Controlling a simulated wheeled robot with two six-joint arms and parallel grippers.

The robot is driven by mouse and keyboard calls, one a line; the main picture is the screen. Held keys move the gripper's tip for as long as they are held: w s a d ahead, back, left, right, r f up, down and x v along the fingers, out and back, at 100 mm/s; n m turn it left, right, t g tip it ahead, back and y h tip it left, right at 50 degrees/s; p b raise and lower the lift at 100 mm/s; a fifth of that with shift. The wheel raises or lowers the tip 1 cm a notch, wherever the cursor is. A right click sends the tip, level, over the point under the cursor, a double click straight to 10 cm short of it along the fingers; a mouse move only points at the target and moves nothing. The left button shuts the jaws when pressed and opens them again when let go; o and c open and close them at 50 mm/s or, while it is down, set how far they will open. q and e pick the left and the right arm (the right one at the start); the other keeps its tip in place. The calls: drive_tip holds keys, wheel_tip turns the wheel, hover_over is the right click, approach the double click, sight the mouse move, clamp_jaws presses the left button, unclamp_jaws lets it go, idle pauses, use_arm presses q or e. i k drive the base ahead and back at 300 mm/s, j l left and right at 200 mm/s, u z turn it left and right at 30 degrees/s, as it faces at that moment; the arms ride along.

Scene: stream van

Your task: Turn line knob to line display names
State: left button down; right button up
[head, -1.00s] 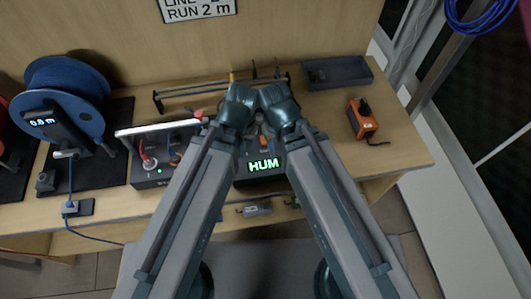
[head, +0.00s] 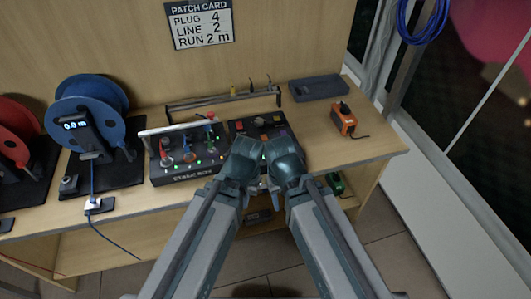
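A dark control box (head: 237,127) with coloured buttons or knobs on top sits at the middle of the bench. My two wrists cover its front, so the display and any line knob there are hidden. My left gripper (head: 243,160) and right gripper (head: 284,158) are side by side over the box's front part. Their fingers are mostly hidden, and I cannot tell whether they touch anything. The patch card (head: 200,25) on the back wall reads PLUG 4, LINE 2, RUN 2 m.
A plug panel (head: 188,175) with a pale bar and lit lamps stands left of the box. A blue cable reel (head: 88,105) with a display reading 0.0 m is farther left. An orange device (head: 343,119) and a grey tray (head: 318,88) are at right, with bare bench between.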

sight(258, 122)
drive_tip(key=i+l, duration=0.35)
drive_tip(key=i, duration=0.15)
drive_tip(key=i+l, duration=0.3)
drive_tip(key=i, duration=0.2)
